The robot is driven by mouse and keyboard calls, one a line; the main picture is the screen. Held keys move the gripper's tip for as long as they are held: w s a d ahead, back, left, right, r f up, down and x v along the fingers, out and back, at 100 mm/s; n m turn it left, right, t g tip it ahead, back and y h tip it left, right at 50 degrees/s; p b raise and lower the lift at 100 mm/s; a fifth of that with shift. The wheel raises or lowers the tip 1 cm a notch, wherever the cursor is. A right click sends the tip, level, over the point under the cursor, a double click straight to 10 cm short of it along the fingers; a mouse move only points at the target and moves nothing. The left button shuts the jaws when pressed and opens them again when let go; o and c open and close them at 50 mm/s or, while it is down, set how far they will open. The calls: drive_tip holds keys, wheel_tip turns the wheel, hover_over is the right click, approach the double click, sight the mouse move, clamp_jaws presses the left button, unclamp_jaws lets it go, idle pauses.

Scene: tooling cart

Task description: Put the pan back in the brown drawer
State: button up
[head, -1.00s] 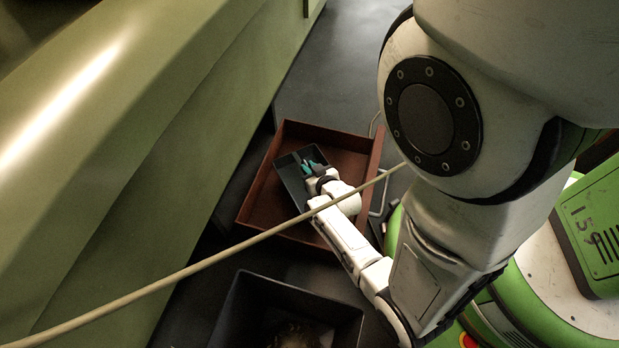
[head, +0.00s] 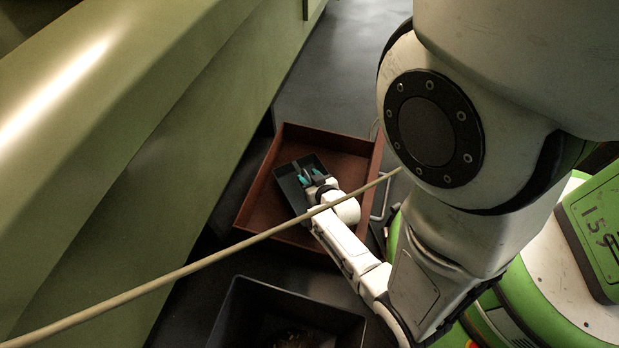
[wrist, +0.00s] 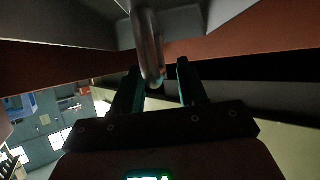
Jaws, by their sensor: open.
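The dark grey rectangular pan (head: 290,190) is over or inside the open brown drawer (head: 262,212), towards its left part. Whether it rests on the drawer floor I cannot tell. My gripper (head: 311,177) is at the pan, its teal fingers apart and partly covering it. In the wrist view a curved metal handle (wrist: 147,40) comes down between the open fingers of my gripper (wrist: 160,72), closer to the left finger. Grey surfaces, likely the pan (wrist: 65,22), lie beyond it, with a reddish-brown drawer wall (wrist: 250,32).
A pale rod (head: 180,272) crosses the view in front of the drawer and my arm. A black open bin (head: 228,315) stands below the drawer. A large green body (head: 150,190) fills the left. A metal drawer handle (head: 381,200) is at the right.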

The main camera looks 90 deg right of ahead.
drive_tip(key=shift+a+r, duration=0.15)
drive_tip(key=shift+r, duration=0.15)
drive_tip(key=p+v, duration=0.4)
drive_tip(key=v, duration=0.3)
drive_tip(key=w+a+r+n+t+y, duration=0.1)
drive_tip(key=w+a+r+n+y, duration=0.25)
drive_tip(key=w, duration=0.35)
drive_tip(key=w+a+r+n+y, duration=0.25)
drive_tip(key=w+a+y, duration=0.25)
drive_tip(key=w, duration=0.3)
drive_tip(key=s+a+r+n+g+y, duration=0.2)
drive_tip(key=a+r+n+g, duration=0.3)
drive_tip(key=a+r, duration=0.5)
drive_tip(key=a+n, duration=0.1)
drive_tip(key=a, duration=0.2)
drive_tip(key=shift+s+r+g, duration=0.15)
drive_tip(key=shift+s+g, duration=0.15)
drive_tip(key=shift+g, duration=0.1)
drive_tip(key=shift+a+y, duration=0.1)
drive_tip(key=shift+y, duration=0.15)
